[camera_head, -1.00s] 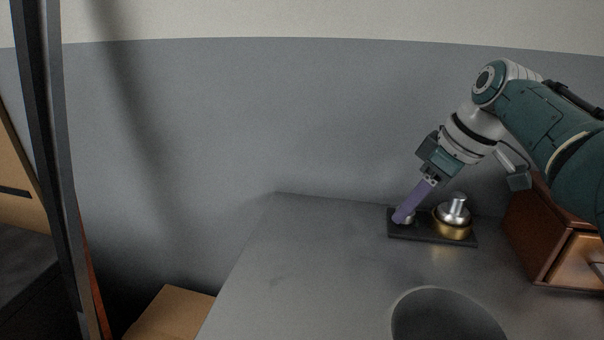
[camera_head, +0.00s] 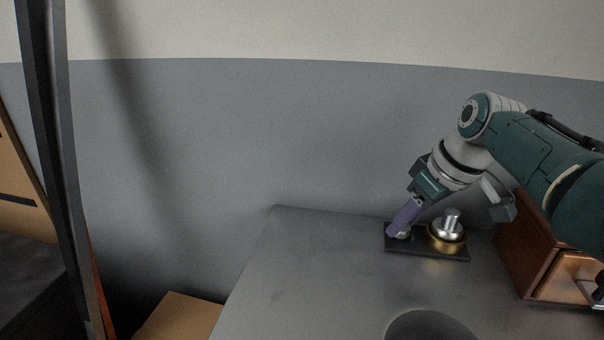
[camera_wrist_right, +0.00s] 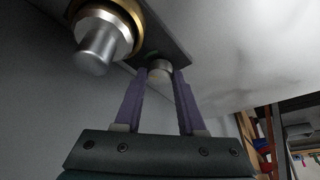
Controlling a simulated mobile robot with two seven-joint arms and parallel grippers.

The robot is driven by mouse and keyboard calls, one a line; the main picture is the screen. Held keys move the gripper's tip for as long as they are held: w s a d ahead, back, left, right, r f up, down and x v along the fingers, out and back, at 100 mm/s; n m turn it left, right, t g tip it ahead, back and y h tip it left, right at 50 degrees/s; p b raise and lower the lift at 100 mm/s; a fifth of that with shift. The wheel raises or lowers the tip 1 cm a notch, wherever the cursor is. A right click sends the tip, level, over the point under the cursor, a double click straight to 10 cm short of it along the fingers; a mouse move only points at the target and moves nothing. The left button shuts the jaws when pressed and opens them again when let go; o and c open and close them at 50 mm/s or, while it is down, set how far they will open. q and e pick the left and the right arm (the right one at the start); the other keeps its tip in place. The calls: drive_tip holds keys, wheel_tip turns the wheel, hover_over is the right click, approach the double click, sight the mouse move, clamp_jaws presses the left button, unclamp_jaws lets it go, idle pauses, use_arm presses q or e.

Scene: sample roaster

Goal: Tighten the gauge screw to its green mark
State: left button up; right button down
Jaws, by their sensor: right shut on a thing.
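The gauge screw (camera_wrist_right: 160,71), a small silver cylinder, stands on a dark base plate (camera_head: 427,252) toward the back of the grey table. A bit of green (camera_wrist_right: 152,54) shows on the plate right by the screw in the right wrist view. My right gripper (camera_head: 396,230) reaches down to it at a slant, its purple fingers (camera_wrist_right: 160,76) on either side of the screw and shut on it. The fingers mostly hide the screw in the head view. Its exact turn against the green mark cannot be told. My left gripper is not in view.
A brass ring with a larger silver peg (camera_head: 449,228) stands on the same plate, close to the right of the fingers. A brown wooden box (camera_head: 515,262) stands farther right. A round dark container (camera_head: 430,325) is at the front. The table's left part is clear.

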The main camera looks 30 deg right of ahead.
drive_tip(key=m+h+p, duration=0.1)
drive_tip(key=m+p, duration=0.1)
drive_tip(key=m, duration=0.1)
drive_tip(key=shift+a+r+p, duration=0.15)
drive_tip(key=shift+p, duration=0.2)
drive_tip(key=shift+m+h+p, duration=0.55)
drive_tip(key=shift+m+h, duration=0.15)
drive_tip(key=shift+m, duration=1)
drive_tip(key=shift+f+g, duration=0.2)
drive_tip(key=shift+g, duration=0.2)
drive_tip(key=c, duration=0.5)
unclamp_jaws()
